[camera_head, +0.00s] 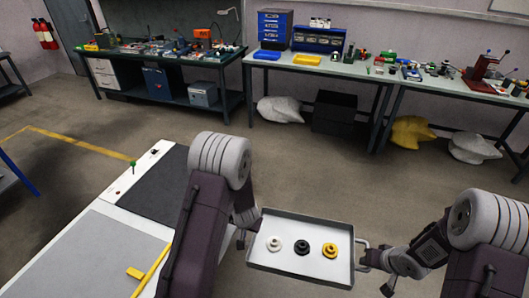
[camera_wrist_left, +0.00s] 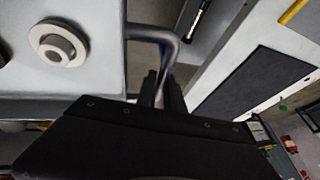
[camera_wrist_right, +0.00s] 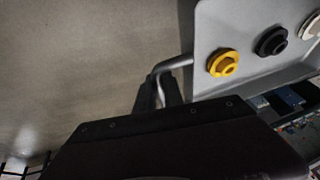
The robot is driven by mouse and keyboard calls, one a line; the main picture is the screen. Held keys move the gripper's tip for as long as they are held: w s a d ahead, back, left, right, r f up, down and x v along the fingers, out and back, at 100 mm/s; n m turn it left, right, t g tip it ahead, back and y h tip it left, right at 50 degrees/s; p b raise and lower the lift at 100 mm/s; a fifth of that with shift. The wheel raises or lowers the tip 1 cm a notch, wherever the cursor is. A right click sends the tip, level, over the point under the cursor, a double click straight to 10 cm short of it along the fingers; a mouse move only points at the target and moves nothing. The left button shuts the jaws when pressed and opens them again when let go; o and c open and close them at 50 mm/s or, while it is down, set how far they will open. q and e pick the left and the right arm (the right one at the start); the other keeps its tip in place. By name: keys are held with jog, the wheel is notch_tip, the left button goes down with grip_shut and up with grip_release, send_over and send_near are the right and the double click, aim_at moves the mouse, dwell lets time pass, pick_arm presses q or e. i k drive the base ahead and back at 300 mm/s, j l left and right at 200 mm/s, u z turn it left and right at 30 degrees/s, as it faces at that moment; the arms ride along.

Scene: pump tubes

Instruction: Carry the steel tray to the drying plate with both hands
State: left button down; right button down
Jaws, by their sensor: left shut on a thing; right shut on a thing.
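The steel tray (camera_head: 275,262) is held over the floor, roughly level, with a white part (camera_head: 274,245), a black part (camera_head: 301,247) and a yellow part (camera_head: 329,250) standing in a row on it. My left gripper (camera_head: 247,224) is at its left handle, mostly hidden by my arm; in the left wrist view its fingers (camera_wrist_left: 162,90) close on the handle (camera_wrist_left: 152,33). My right gripper (camera_head: 368,258) is shut on the right handle, also seen in the right wrist view (camera_wrist_right: 176,64). A dark flat plate (camera_head: 150,190), probably the drying plate, lies on the white bench left of the tray.
The white bench (camera_head: 120,185) also bears a lighter grey panel (camera_head: 95,255), a yellow bar (camera_head: 152,272) and a green knob (camera_head: 133,164). Cluttered worktables (camera_head: 340,68) stand along the back wall, with sacks (camera_head: 281,109) and a black bin (camera_head: 334,113) beneath. The floor between is clear.

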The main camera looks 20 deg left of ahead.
aim_at(186, 181)
jog(key=i+u, duration=0.15)
jog(key=i, duration=0.3)
jog(key=i+l+u, duration=0.15)
jog(key=i, duration=0.3)
jog(key=i+l+u, duration=0.15)
jog(key=i, duration=0.3)
jog(key=i+u, duration=0.15)
jog(key=u, duration=0.3)
jog(key=i+u, duration=0.2)
jog(key=u, duration=0.2)
jog(key=i+l+u, duration=0.1)
jog(key=u, duration=0.35)
jog(key=i+l+u, duration=0.15)
jog(key=u, duration=0.3)
jog(key=i+u, duration=0.6)
